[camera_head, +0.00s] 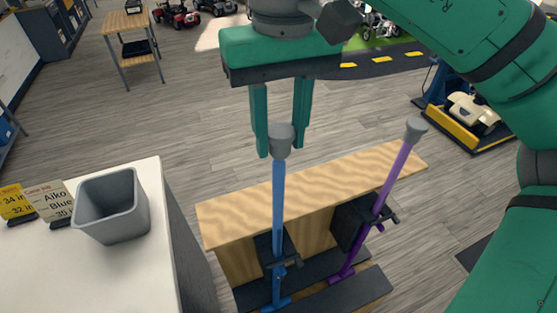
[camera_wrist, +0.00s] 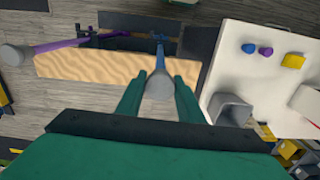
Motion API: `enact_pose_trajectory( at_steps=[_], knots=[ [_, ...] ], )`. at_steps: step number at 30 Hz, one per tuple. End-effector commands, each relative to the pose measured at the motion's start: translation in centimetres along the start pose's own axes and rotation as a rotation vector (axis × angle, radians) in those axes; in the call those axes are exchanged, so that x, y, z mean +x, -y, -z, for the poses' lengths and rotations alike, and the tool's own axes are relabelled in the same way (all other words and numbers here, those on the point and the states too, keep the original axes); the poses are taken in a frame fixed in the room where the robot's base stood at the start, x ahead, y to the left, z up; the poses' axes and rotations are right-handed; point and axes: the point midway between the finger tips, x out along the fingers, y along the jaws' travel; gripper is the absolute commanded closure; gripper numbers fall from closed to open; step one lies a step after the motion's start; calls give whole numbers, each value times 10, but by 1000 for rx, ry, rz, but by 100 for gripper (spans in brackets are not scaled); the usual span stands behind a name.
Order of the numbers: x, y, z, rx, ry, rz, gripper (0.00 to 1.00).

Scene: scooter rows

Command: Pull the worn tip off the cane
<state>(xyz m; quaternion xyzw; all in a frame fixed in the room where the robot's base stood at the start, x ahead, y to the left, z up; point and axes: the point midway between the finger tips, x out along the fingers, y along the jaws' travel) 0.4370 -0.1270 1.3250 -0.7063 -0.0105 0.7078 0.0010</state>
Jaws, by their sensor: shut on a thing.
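A blue cane (camera_head: 278,220) stands upside down in a wooden rack (camera_head: 240,222), its grey tip (camera_head: 281,139) at the top. My gripper (camera_head: 281,150) points down with its green fingers on either side of this tip and is shut on it. The tip also shows between the fingers in the wrist view (camera_wrist: 160,86). The tip still sits on the upper end of the cane shaft. A purple cane (camera_head: 378,200) leans to the right in the same rack, with its own grey tip (camera_head: 416,129) apart from my gripper.
A white counter (camera_head: 120,270) at the left holds an empty-looking grey bin (camera_head: 112,207), a card reading "Aiko Blue" (camera_head: 52,203) and a yellow card (camera_head: 17,203). The wrist view shows small blue (camera_wrist: 249,48) and purple (camera_wrist: 265,51) pieces on the counter. Open floor lies behind the rack.

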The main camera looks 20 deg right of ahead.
Motion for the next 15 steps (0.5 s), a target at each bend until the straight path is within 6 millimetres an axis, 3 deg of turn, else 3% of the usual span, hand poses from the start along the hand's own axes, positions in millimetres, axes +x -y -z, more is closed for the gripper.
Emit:
enact_pose_trajectory(
  at_steps=[15],
  knots=[
    [-13,0,0,-1,0,0,100]
  ],
)
